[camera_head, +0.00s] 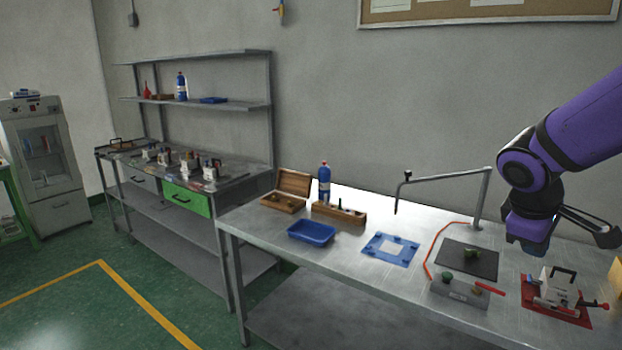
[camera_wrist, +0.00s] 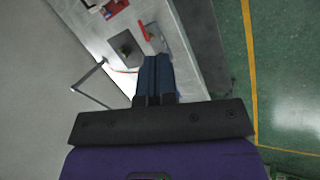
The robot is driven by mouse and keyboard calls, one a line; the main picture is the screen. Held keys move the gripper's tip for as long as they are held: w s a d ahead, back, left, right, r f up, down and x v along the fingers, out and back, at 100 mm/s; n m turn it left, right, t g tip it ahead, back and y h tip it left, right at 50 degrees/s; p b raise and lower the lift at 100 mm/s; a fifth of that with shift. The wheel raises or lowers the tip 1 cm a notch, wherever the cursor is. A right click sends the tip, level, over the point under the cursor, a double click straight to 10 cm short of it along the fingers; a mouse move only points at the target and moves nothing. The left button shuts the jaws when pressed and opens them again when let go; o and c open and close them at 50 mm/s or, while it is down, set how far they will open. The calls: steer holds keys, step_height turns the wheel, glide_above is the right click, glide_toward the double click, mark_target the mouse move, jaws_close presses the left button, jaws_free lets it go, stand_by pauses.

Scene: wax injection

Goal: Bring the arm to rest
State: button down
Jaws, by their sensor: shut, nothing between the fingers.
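My purple arm comes in from the right in the head view, bent above the right end of the metal table (camera_head: 345,263). My gripper's fingers show in the wrist view (camera_wrist: 155,75), dark blue and side by side, shut with nothing between them. They are in the air, apart from the table, which lies beyond them in that view. In the head view the fingertips cannot be made out clearly.
Below the arm are a dark mat (camera_head: 468,260), a grey block (camera_head: 458,292) and a device on a red plate (camera_head: 556,295). A bent metal stand (camera_head: 483,195) rises near the arm. A blue tray (camera_head: 311,233), blue frame (camera_head: 391,249) and wooden box (camera_head: 287,190) lie further left.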

steer(key=s+a+r+m+t+y, duration=0.1)
steer(key=s+a+r+m+y, duration=0.1)
steer(key=s, duration=0.5)
steer(key=s+a+r+m+t+y, duration=0.2)
steer(key=s+a+r+m, duration=0.3)
steer(key=s, duration=0.3)
steer(key=shift+a+r+y, duration=0.5)
steer(key=shift+a+r, duration=0.05)
steer(key=shift+r, duration=0.35)
